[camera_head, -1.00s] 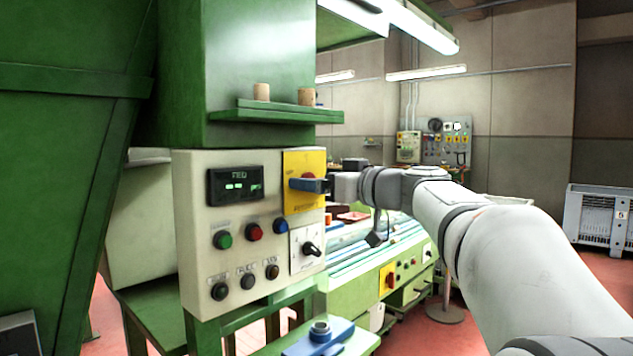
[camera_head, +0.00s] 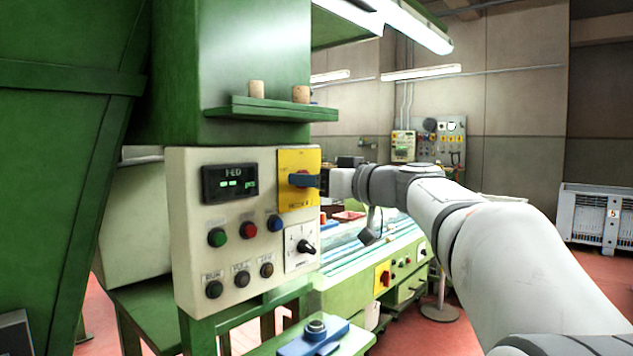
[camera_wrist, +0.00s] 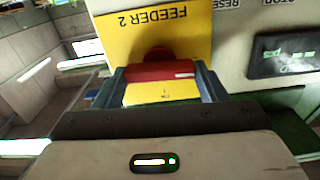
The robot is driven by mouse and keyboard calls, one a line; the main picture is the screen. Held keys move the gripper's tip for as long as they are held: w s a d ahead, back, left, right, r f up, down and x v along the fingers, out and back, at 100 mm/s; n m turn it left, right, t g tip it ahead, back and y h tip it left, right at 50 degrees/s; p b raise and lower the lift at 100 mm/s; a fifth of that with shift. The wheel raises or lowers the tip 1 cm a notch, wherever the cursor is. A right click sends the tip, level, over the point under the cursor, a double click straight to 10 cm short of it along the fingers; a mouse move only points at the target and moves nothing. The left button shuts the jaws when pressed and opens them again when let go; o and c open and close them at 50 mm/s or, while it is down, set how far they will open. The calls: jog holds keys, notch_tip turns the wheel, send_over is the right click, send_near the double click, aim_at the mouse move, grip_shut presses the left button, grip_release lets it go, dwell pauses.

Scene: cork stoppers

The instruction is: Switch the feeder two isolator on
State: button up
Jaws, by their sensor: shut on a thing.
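The feeder two isolator is a yellow plate (camera_head: 298,162) with a red rotary handle (camera_head: 297,181) at the upper right of the cream control panel. In the wrist view, the plate (camera_wrist: 128,38) reads "FEEDER 2" upside down. There the red handle (camera_wrist: 160,71) lies crosswise between my two fingers. My gripper (camera_head: 304,181) is shut on the handle, and its dark blue fingers hide part of it in the head view. The gripper also shows in the wrist view (camera_wrist: 160,82). The handle's on and off marks are not readable.
The cream panel (camera_head: 185,235) also carries a display (camera_head: 230,184), several coloured buttons and a black selector knob (camera_head: 306,246) below the isolator. A green shelf (camera_head: 270,110) with two corks juts out above. A green bench with a blue fixture (camera_head: 315,338) stands below.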

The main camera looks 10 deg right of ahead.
jog(key=shift+w+d+f+m+b, duration=0.1)
jog(key=shift+m+b, duration=0.15)
jog(key=shift+m, duration=4.05)
jog(key=shift+d+m+b, duration=0.1)
jog(key=shift+m+b, duration=0.1)
jog(key=shift+m, duration=4.1)
jog(key=o, duration=1)
jog(key=v, duration=0.7)
jog(key=shift+s+d, duration=0.2)
jog(key=shift+s, duration=0.1)
jog(key=shift+f, duration=0.1)
